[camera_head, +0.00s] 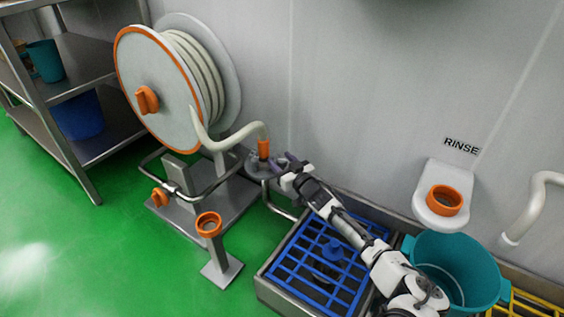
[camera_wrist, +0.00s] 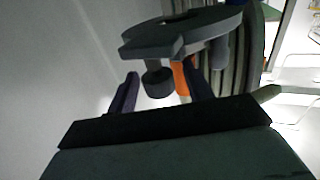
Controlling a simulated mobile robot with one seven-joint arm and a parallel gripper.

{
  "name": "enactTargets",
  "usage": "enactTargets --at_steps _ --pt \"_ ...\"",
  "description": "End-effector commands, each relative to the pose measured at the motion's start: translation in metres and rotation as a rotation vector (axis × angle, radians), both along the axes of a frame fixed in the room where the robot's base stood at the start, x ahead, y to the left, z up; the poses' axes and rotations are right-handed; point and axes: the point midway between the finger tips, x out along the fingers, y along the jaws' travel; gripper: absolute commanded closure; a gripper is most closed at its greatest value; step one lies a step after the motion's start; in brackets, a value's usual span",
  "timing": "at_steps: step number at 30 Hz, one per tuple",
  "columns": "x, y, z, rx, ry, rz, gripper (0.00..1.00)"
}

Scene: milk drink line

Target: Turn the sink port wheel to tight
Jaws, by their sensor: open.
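A grey wheel (camera_head: 256,168) sits at the pipe by the wall, where the orange-ended pale hose (camera_head: 263,147) comes down. I take this for the sink port wheel. In the wrist view, a dark grey wheel (camera_wrist: 185,37) spans the top, with a round knob (camera_wrist: 158,82) beneath it. My gripper (camera_head: 283,163) is at the right side of the wheel. In the wrist view, my gripper (camera_wrist: 162,88) is open, its two dark fingers on either side of the knob. Whether a finger touches the knob cannot be told.
A hose reel (camera_head: 155,90) with orange rim stands behind left of the wheel. An orange ring stand (camera_head: 209,225) is in front. A sink with a blue grate (camera_head: 322,265) lies below my arm. A teal bucket (camera_head: 455,270) is at right. Green floor is clear at left.

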Motion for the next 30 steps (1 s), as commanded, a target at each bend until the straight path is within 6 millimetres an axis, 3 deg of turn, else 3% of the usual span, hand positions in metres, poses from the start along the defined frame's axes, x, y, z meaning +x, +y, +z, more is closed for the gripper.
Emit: enactTargets --at_steps 8,24,30 --pt "-0.008 -0.007 0.002 -0.001 0.001 -0.003 0.49" --pt "-0.095 -0.063 0.002 0.0 0.001 -0.003 0.49" --pt "-0.112 -0.074 0.001 0.0 0.0 -0.001 0.49"
